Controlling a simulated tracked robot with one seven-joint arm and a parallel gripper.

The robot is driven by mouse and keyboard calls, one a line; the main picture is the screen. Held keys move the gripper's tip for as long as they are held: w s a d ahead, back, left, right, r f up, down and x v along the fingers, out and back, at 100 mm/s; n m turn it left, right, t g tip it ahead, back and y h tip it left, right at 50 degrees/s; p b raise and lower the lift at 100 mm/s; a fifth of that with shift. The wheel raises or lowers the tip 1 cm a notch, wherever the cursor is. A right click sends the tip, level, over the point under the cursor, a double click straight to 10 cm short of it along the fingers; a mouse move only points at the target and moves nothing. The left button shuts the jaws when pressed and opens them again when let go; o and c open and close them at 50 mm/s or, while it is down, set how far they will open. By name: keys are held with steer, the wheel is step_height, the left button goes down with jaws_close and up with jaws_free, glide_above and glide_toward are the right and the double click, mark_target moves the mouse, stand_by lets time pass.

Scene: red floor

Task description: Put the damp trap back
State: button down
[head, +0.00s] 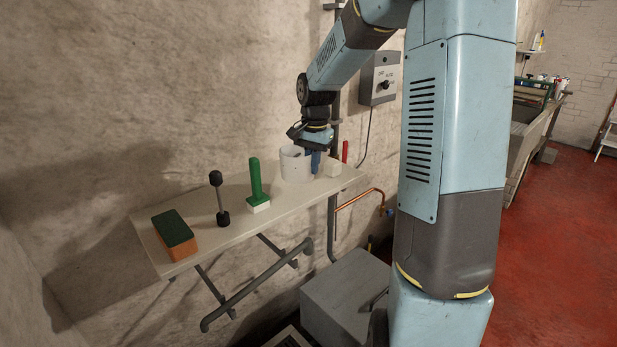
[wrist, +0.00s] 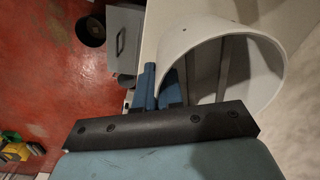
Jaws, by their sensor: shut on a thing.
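A white, round, open-topped tub, which I take to be the damp trap (head: 293,164), is at the right part of a wall shelf in the head view. Its wide rim and hollow inside fill the upper right of the wrist view (wrist: 277,62). My gripper (head: 315,160) points down at the tub's right side. Its blue fingers (wrist: 158,88) are at the near wall of the tub, and it is shut on that wall. The inner finger is partly hidden. I cannot tell whether the tub's base touches the shelf.
The pale shelf (head: 230,225) also bears a green-and-orange block (head: 175,235), a black dumbbell-shaped tool (head: 219,198), a green-handled piece (head: 256,185) and a small white block (head: 333,170). A red upright thing (head: 345,151) stands behind. A grey box (head: 345,290) is below.

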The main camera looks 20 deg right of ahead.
mark_target(310, 176)
steer(key=shift+w+a+f, duration=0.15)
steer(key=shift+w+f, duration=0.45)
steer(key=shift+f, duration=1.6)
steer(key=shift+f, duration=0.1)
steer(key=c, duration=1.3)
jaws_free()
steer(key=shift+o, duration=0.2)
